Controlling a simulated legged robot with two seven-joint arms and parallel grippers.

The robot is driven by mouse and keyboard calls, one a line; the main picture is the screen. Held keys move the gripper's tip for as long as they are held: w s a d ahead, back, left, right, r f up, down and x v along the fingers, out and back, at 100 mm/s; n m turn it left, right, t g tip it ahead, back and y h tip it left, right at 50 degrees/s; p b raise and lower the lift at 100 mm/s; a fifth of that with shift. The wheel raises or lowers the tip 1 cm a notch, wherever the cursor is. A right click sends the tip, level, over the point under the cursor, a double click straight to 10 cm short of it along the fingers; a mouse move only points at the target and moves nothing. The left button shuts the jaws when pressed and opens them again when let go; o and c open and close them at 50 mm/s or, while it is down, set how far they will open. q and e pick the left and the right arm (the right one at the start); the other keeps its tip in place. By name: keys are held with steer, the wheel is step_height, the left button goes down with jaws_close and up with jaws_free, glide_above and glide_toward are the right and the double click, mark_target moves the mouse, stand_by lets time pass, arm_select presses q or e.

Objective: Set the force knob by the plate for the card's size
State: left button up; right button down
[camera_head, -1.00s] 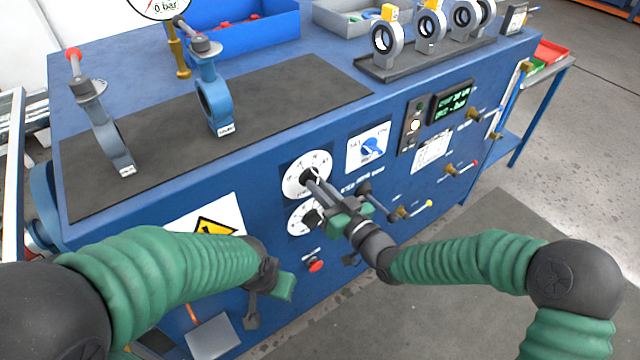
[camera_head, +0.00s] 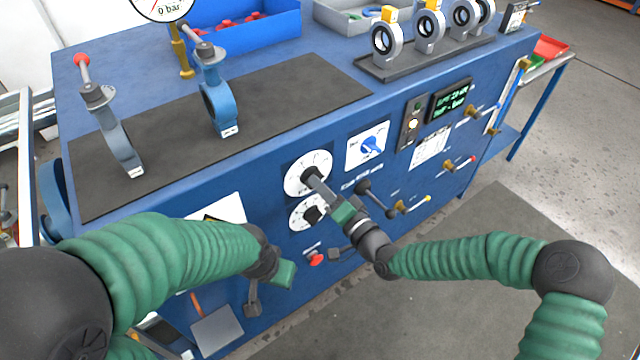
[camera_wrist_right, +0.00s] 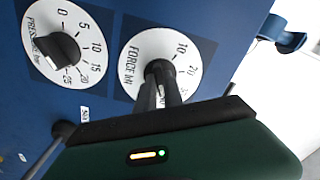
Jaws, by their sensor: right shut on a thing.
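The force knob (camera_wrist_right: 160,69) is dark, in the middle of a white dial (camera_wrist_right: 133,61) marked "FORCE kN" with 10 and 20 readable. In the head view this is the upper dial (camera_head: 296,181). My right gripper (camera_head: 312,176) is shut on the force knob, and its fingers hide part of the knob and dial. The knob's pointer is hidden. A white plate with small print (camera_head: 432,148) is on the front panel below the display; its text is too small to read. My left gripper (camera_head: 268,290) hangs before the panel's lower left; its jaws are unclear.
The pressure knob (camera_wrist_right: 62,48) sits right beside the force dial. A blue selector (camera_head: 372,146), a green-text display (camera_head: 451,102), a red button (camera_head: 316,259) and several small valve levers share the panel. Butterfly valves (camera_head: 218,108) stand on the bench top.

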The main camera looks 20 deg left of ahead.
steer(key=shift+f+m, duration=0.15)
steer(key=shift+m, duration=0.45)
steer(key=c, duration=1.5)
jaws_free()
steer(key=shift+w, duration=0.1)
steer(key=shift+o, duration=0.2)
steer(key=v, duration=1.7)
steer(key=shift+p, duration=0.3)
